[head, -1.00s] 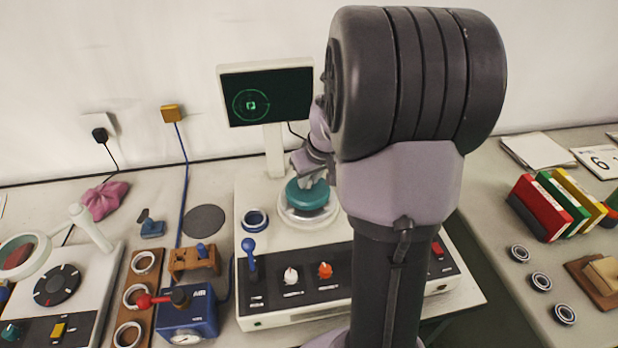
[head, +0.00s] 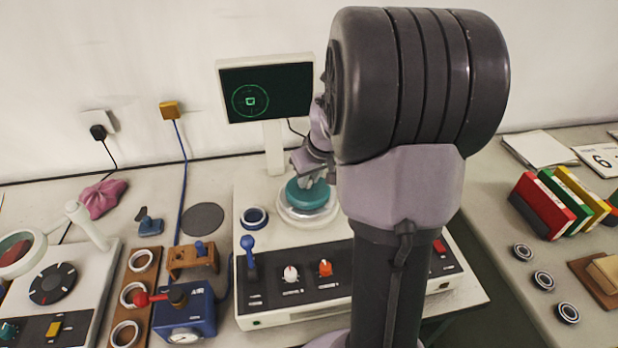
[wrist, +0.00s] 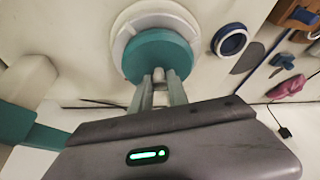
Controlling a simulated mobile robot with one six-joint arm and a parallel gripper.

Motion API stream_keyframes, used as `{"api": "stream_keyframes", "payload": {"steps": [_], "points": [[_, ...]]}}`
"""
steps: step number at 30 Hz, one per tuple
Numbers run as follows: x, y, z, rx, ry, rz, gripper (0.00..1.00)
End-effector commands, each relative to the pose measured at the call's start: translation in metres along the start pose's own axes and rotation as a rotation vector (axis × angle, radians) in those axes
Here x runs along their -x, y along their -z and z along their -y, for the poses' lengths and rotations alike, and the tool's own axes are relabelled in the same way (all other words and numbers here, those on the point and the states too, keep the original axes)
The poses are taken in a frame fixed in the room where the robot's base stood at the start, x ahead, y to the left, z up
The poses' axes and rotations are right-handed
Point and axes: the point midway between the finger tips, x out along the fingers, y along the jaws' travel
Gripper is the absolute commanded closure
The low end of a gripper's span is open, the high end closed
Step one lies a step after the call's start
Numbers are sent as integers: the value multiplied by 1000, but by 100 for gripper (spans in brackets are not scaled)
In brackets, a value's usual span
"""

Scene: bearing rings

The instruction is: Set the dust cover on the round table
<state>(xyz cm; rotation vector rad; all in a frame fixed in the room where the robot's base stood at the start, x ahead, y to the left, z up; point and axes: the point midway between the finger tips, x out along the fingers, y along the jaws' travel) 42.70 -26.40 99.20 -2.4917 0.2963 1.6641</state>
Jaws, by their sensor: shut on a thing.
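The dust cover, a teal round cap (head: 307,193), is over the pale round table (head: 306,219) on the white machine. In the wrist view the cover (wrist: 158,58) overlaps the round table (wrist: 121,42) and looks offset toward my gripper. I cannot tell whether it touches the table or hangs just above it. My gripper (wrist: 158,82) is shut on the small grey knob at the cover's top. In the head view my gripper (head: 308,180) is partly hidden by my arm.
A blue-rimmed ring (head: 254,218) sits left of the round table. A monitor (head: 266,90) stands behind. A blue lever (head: 248,252) and knobs are on the front panel. A dark disc (head: 203,219) lies farther left. Several bearing rings (head: 543,281) lie on the right bench.

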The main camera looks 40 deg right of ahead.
Motion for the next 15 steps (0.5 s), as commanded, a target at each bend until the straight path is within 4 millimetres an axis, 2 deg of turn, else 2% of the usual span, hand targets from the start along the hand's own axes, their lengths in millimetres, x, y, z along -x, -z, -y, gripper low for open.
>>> {"api": "stream_keyframes", "payload": {"steps": [14, 15], "points": [[0, 0, 0, 0, 0, 0, 100], [0, 0, 0, 0, 0, 0, 72]]}}
